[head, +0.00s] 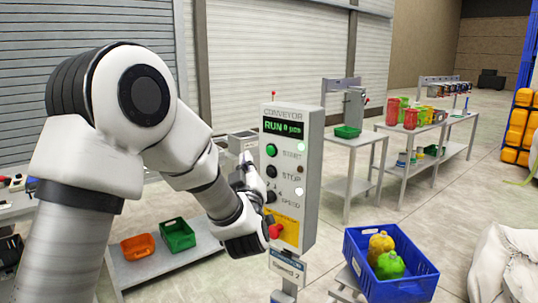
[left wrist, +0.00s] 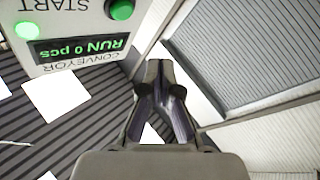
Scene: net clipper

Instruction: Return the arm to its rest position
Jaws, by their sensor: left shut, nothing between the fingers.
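My left gripper (head: 243,162) is shut and empty, held just left of the conveyor control box (head: 293,178) in the head view, with its fingers pointing up. The left wrist view shows the closed fingers (left wrist: 160,72) with nothing between them. The box has a lit display (head: 283,127) reading "RUN 0 pcs". A green START button (head: 271,150), a black STOP button (head: 271,171), a speed knob and a red button (head: 275,231) are on its front. A lamp beside START glows. In the wrist view the box appears upside down (left wrist: 75,60). My right gripper is not in view.
A blue crate (head: 400,290) with yellow and green items stands at front right. An orange bin (head: 138,248) and a green bin (head: 178,234) sit on a low table. Metal tables (head: 355,142) with colored containers stand behind. Open floor lies between them.

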